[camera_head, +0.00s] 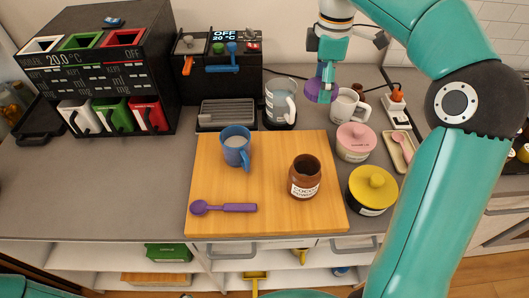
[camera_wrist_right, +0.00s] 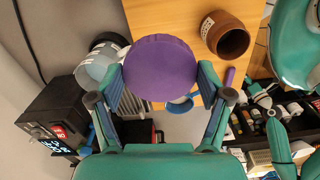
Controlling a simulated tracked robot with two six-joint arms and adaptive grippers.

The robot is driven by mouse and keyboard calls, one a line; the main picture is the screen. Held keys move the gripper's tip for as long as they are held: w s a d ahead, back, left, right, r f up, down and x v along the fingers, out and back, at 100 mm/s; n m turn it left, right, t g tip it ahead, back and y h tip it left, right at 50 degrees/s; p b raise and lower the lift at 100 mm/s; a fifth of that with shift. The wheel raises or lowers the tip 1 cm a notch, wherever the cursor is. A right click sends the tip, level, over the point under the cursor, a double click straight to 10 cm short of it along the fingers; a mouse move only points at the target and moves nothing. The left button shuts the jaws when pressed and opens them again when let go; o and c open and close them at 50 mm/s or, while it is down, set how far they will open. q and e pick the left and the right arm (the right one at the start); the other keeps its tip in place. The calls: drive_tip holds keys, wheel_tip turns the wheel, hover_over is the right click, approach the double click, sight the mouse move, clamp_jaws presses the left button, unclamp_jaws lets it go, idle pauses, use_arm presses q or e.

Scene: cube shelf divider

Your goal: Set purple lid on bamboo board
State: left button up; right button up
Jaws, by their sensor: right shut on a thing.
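The purple lid (camera_head: 316,91) is a round disc, held up near the back of the counter beside the glass kettle. My right gripper (camera_head: 328,78) is shut on it. In the right wrist view the purple lid (camera_wrist_right: 160,66) sits between the two fingers of the right gripper (camera_wrist_right: 162,84), one on each side. The bamboo board (camera_head: 265,215) lies lower on the counter, in front of the lid in the head view. Teal parts, apparently of my left arm, show at the lower right of the wrist view; its jaws are not clear.
On the board are a blue mug (camera_head: 236,148), an open cocoa jar (camera_head: 305,180) and a purple spoon (camera_head: 225,208). The glass kettle (camera_head: 281,100), white mug (camera_head: 347,106), pink-lidded jar (camera_head: 355,142) and yellow-lidded jar (camera_head: 371,190) stand around it.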

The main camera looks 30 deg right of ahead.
hover_over(311, 149)
wheel_tip(311, 149, down, 14)
drive_tip(key=shift+f+b, duration=0.15)
drive_tip(key=shift+b, duration=0.2)
drive_tip(key=shift+f, duration=2.7)
drive_tip(key=o, duration=1.4)
drive_tip(key=shift+f, duration=0.1)
wheel_tip(311, 149, up, 12)
